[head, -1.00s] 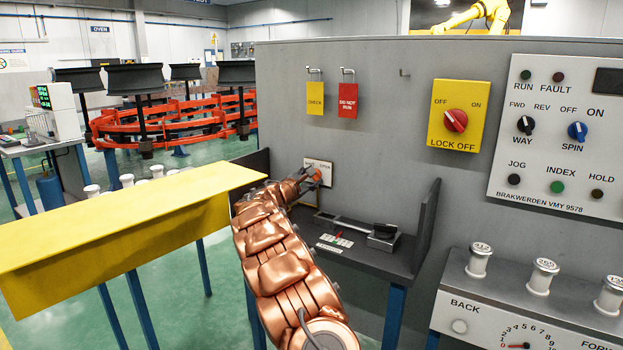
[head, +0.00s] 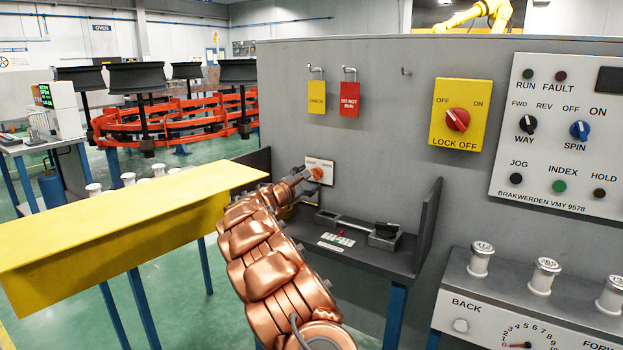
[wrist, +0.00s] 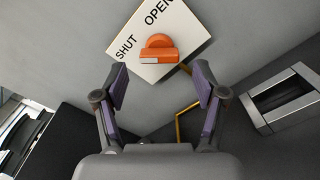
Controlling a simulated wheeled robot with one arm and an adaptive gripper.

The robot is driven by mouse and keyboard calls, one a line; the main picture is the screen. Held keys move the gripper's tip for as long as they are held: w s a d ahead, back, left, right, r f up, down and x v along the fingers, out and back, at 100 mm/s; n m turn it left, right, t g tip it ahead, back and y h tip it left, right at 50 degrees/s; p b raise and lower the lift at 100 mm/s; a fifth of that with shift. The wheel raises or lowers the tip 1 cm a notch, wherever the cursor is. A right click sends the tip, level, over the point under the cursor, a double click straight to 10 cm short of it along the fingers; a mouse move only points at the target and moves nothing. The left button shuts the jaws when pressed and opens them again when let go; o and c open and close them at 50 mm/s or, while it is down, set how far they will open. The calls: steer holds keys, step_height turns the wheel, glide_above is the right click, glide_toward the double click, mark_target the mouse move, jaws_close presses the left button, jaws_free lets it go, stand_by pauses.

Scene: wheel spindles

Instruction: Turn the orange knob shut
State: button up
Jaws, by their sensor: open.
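The orange knob (head: 317,173) sits on a white plate (head: 327,166) on the grey panel, above the small shelf. In the wrist view the knob (wrist: 158,49) has a bar with a pale mark on its left end. The plate (wrist: 180,26) reads SHUT at the left and OPEN at the top. My gripper (wrist: 160,85) is open, its two fingers spread to either side below the knob, with nothing between them. In the head view my gripper (head: 301,175) is just left of the knob, apart from it as far as I can tell.
The dark shelf (head: 357,250) with a side wall (head: 430,222) lies below the knob. A yellow-topped stand (head: 130,220) is left of my arm. Tags hang above, and a yellow LOCK OFF switch (head: 457,119) is on the right.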

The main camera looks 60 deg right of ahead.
steer(key=a, duration=0.8)
steer(key=shift+s+a, duration=0.2)
steer(key=shift+a, duration=0.15)
steer(key=s+a+m+g+y, duration=0.4)
steer(key=s+a+m, duration=0.4)
steer(key=s+a, duration=0.5)
steer(key=s+a+f+m+y, duration=0.1)
steer(key=s+a+f+y, duration=0.5)
steer(key=a, duration=0.8)
steer(key=s+a+f+y, duration=0.35)
steer(key=s+a, duration=0.45)
steer(key=a, duration=0.7)
steer(key=s+a+f+m+y, duration=0.1)
steer(key=s+a+f+y, duration=0.5)
steer(key=a, duration=0.8)
step_height(320, 180, up, 21)
steer(key=s+t+h+p, duration=0.1)
steer(key=p, duration=1.8)
steer(key=shift+s+r+t+p, duration=0.2)
steer(key=shift+s+t+p, duration=0.1)
steer(key=shift+p, duration=0.1)
